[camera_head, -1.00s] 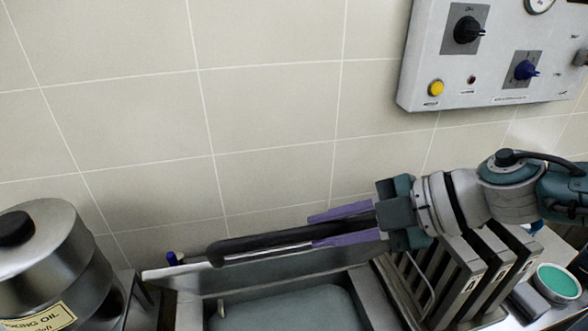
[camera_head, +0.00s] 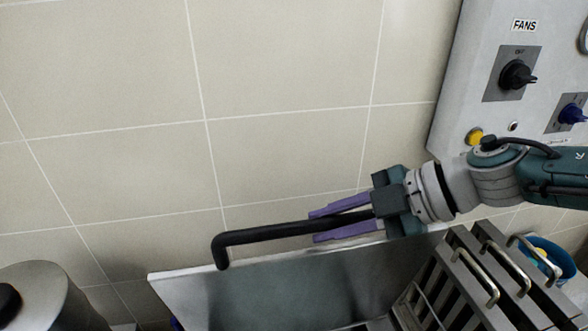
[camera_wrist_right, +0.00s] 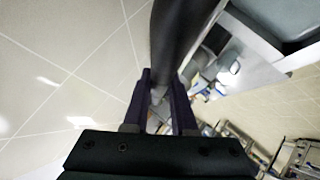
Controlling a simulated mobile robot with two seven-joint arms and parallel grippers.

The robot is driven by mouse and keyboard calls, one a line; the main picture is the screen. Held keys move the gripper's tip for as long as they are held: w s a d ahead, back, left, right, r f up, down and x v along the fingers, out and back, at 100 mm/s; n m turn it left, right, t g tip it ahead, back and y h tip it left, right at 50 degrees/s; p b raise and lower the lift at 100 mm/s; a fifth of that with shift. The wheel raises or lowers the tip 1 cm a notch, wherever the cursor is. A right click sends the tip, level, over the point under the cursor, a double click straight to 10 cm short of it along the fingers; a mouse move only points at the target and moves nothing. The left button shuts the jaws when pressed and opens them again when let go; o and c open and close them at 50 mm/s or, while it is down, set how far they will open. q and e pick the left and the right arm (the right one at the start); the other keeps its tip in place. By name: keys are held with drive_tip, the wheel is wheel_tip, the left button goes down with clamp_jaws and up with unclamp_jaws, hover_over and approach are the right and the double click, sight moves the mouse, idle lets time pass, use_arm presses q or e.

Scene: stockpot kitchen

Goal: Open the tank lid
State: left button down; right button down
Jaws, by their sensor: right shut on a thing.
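My right gripper (camera_head: 342,219) comes in from the right and is shut on a long black handle (camera_head: 275,232). The handle runs nearly level to the left and ends in a short downward bend. It lies along the top edge of a steel panel (camera_head: 190,290), which looks like the raised tank lid standing steeply against the tiled wall. How the handle joins the panel is not clear. In the right wrist view the dark handle (camera_wrist_right: 178,40) passes between the purple fingers (camera_wrist_right: 160,105). The tank's lower part is out of frame. My left gripper is not in view.
A steel pot with a black knob (camera_head: 45,290) stands at the lower left. Slotted steel racks with handles (camera_head: 465,275) stand right of the panel. A blue bowl (camera_head: 555,262) is behind them. A control box (camera_head: 470,85) hangs on the wall, close above my right arm.

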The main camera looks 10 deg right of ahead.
drive_tip(key=shift+s+a, duration=0.1)
drive_tip(key=c, duration=0.7)
unclamp_jaws()
drive_tip(key=shift+v, duration=4.95)
